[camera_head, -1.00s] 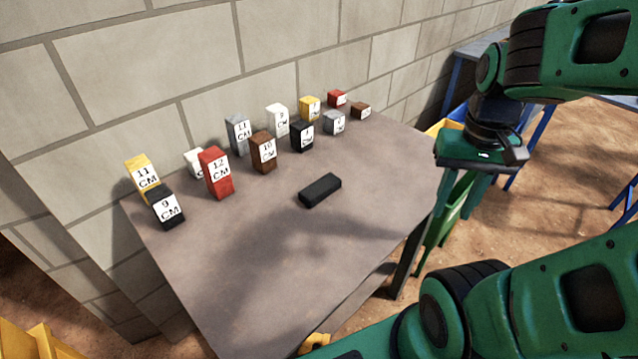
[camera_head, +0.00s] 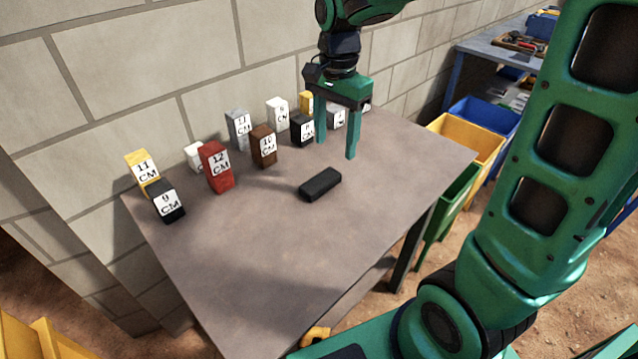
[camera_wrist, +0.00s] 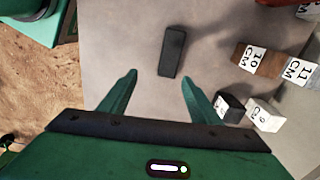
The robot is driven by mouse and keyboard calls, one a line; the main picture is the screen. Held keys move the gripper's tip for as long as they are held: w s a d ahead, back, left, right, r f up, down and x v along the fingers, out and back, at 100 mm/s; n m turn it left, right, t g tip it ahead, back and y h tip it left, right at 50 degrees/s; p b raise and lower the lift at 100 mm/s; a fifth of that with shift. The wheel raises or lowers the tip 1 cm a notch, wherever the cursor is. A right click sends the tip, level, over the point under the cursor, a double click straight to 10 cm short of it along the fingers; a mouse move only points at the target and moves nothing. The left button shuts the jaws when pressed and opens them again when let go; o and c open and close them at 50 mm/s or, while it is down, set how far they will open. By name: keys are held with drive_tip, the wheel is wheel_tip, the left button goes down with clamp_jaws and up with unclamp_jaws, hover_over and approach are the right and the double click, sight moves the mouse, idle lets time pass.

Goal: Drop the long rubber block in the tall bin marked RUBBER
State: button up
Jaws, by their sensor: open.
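The long black rubber block (camera_head: 320,184) lies flat on the table (camera_head: 262,262), apart from the labelled blocks. It also shows in the wrist view (camera_wrist: 172,51), beyond my fingertips and roughly between their lines. My gripper (camera_head: 336,150) is open and empty, fingers pointing down, above the table behind the rubber block in the head view. Its two fingers also show in the wrist view (camera_wrist: 159,82), spread apart. I can make out no RUBBER marking. A green bin (camera_head: 450,212) stands at the table's right side, partly hidden, with no readable label.
Several labelled blocks stand along the wall side, including a red one (camera_head: 216,166), a brown one (camera_head: 263,146) and a black one (camera_head: 302,129) close to my gripper. A yellow bin (camera_head: 483,138) and a blue bin (camera_head: 492,117) stand right. The table's front is clear.

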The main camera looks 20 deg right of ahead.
drive_tip(key=a, duration=0.1)
hover_over(322, 178)
drive_tip(key=f, duration=0.5)
drive_tip(key=shift+s+d+f, duration=0.1)
drive_tip(key=shift+d+f, duration=0.1)
drive_tip(key=shift+f, duration=0.15)
drive_tip(key=shift+a+f, duration=0.15)
drive_tip(key=shift+f, duration=1.2)
drive_tip(key=shift+a+f, duration=0.1)
drive_tip(key=shift+f, duration=1.2)
drive_tip(key=c, duration=1.4)
drive_tip(key=shift+o, duration=0.2)
drive_tip(key=shift+r, duration=0.15)
